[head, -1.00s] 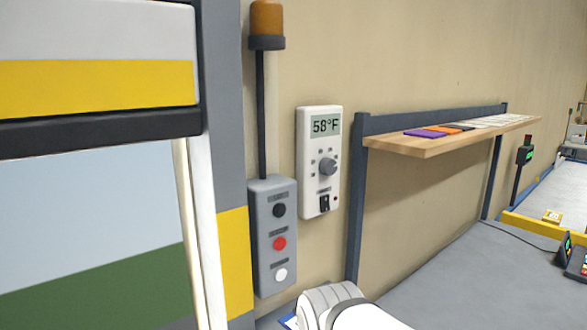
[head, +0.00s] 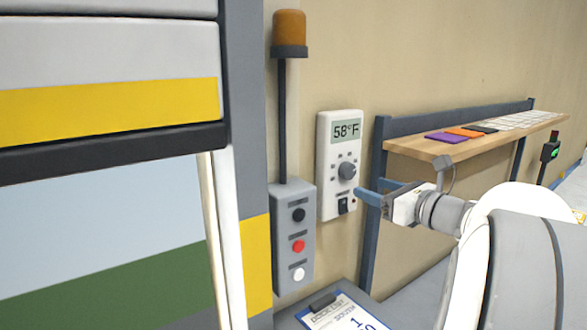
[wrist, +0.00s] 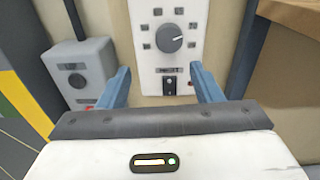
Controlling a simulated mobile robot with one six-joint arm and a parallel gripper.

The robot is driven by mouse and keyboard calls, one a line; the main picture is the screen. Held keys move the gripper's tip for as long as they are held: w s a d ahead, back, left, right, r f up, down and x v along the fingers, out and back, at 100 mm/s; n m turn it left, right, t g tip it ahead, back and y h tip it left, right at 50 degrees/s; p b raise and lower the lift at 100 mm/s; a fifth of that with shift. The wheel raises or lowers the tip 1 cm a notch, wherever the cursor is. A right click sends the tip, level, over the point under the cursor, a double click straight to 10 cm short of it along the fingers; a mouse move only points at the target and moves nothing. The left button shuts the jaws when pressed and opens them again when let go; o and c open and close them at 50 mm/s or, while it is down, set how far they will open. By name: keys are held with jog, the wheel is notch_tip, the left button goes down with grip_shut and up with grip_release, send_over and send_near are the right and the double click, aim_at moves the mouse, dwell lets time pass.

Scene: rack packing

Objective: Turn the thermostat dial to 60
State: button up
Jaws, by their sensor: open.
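The white thermostat (head: 329,165) hangs on the wall and its display reads 58°F. Its round grey dial (head: 347,170) sits below the display, with small marks around it and a dark switch (head: 343,205) underneath. In the wrist view the dial (wrist: 169,38) shows at the top centre, its pale pointer line aimed to the right. My gripper (head: 370,190) is open and empty, with its blue fingers pointing at the wall just right of the thermostat's lower part. In the wrist view my gripper (wrist: 162,85) has its fingers apart, below the dial and not touching it.
A grey button box (head: 293,235) with black, red and white buttons and an amber lamp (head: 289,30) on a pole stands left of the thermostat. A wooden shelf (head: 440,149) with coloured cards is on the right. A clipboard (head: 335,315) lies below.

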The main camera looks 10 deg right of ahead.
aim_at(351, 173)
jog(key=shift+m+t, duration=0.3)
jog(key=shift+m, duration=0.1)
jog(key=x, duration=0.2)
jog(key=p+x, duration=0.1)
jog(key=x, duration=0.2)
jog(key=d+p+x, duration=0.1)
jog(key=x, duration=0.1)
jog(key=shift+w+r, duration=0.35)
jog(key=shift+w, duration=0.1)
jog(key=shift+c, duration=0.3)
jog(key=c, duration=0.9)
